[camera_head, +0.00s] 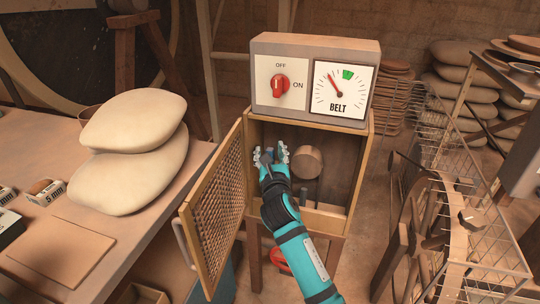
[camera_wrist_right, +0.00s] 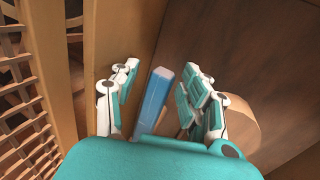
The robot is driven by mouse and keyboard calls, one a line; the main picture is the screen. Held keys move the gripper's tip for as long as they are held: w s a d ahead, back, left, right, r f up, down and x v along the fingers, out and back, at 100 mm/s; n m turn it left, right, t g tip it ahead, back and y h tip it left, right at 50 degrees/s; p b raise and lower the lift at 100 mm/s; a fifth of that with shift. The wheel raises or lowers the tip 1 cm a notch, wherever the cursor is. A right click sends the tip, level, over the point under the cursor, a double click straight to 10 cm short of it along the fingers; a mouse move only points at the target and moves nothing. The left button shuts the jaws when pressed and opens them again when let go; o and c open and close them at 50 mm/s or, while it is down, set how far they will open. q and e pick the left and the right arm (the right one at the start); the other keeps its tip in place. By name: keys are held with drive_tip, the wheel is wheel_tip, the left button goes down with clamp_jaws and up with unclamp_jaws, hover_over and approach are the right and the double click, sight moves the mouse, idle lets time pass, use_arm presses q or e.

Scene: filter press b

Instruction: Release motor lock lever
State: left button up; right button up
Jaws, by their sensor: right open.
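The cabinet (camera_head: 366,165) stands with its mesh door (camera_head: 216,200) swung open to the left. My right gripper (camera_head: 270,154) reaches inside, near the left wall, and is open. In the right wrist view, a blue bar (camera_wrist_right: 154,98), which looks like the lock lever's handle, stands between the two open fingers of my right gripper (camera_wrist_right: 158,98). I cannot tell whether either finger touches it. A round wooden pulley or motor end (camera_head: 308,162) is to the right of the gripper. The lever's base is hidden. My left gripper is not in view.
On the cabinet, a control box has a red OFF/ON knob (camera_head: 279,86) and a BELT gauge (camera_head: 344,88). A table with stacked sacks (camera_head: 130,165) is at the left. A wire rack (camera_head: 470,210) stands at the right. The cabinet's side walls bound the arm.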

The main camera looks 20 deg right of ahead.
drive_tip(key=c, duration=0.9)
clamp_jaws()
drive_tip(key=shift+f, duration=0.1)
